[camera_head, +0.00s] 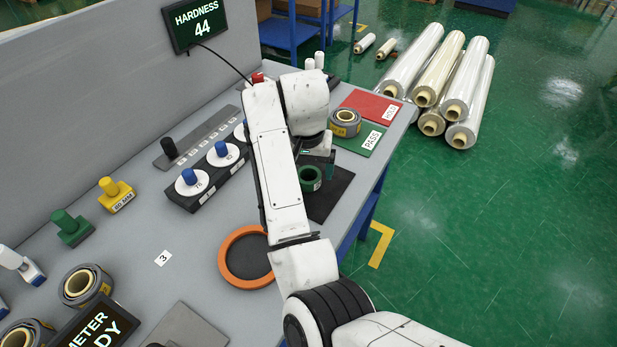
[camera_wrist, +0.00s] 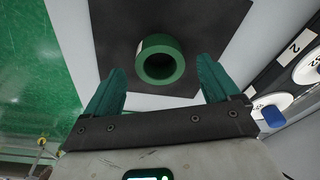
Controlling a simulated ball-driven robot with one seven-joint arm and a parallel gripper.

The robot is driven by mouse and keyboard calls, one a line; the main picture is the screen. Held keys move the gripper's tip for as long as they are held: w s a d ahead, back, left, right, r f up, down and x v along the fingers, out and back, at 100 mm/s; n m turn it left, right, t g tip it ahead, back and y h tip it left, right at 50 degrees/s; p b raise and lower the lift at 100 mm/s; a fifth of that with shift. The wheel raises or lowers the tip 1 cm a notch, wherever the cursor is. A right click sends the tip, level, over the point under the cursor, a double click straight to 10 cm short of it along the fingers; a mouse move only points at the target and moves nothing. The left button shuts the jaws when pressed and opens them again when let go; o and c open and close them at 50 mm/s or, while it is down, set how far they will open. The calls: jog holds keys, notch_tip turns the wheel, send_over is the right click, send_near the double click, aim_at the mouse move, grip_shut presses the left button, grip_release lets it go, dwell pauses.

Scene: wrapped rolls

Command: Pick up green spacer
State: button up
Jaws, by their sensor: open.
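The green spacer (camera_head: 310,177) is a thick green ring lying on a black mat (camera_head: 333,190) near the table's right edge. In the wrist view the spacer (camera_wrist: 160,60) lies flat on the mat (camera_wrist: 215,30), its hole facing the camera. My gripper (camera_wrist: 158,84) is open, with one green finger on each side of the picture and the spacer ahead, between their lines. The fingers do not appear to touch it. In the head view my arm hides most of the gripper and part of the mat.
A grey wrapped roll (camera_head: 345,122) stands on the green PASS mat (camera_head: 372,140), beside the red HOLD mat (camera_head: 372,106). A black rack with white discs (camera_head: 222,154) is left of my arm. An orange ring (camera_head: 226,262) lies nearer. The table edge is close on the right.

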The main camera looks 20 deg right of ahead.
jog(key=shift+w+d+f, duration=0.1)
jog(key=shift+w+f, duration=0.1)
jog(key=shift+f, duration=1)
jog(key=shift+c, duration=0.5)
jog(key=c, duration=1)
jog(key=shift+c, duration=0.2)
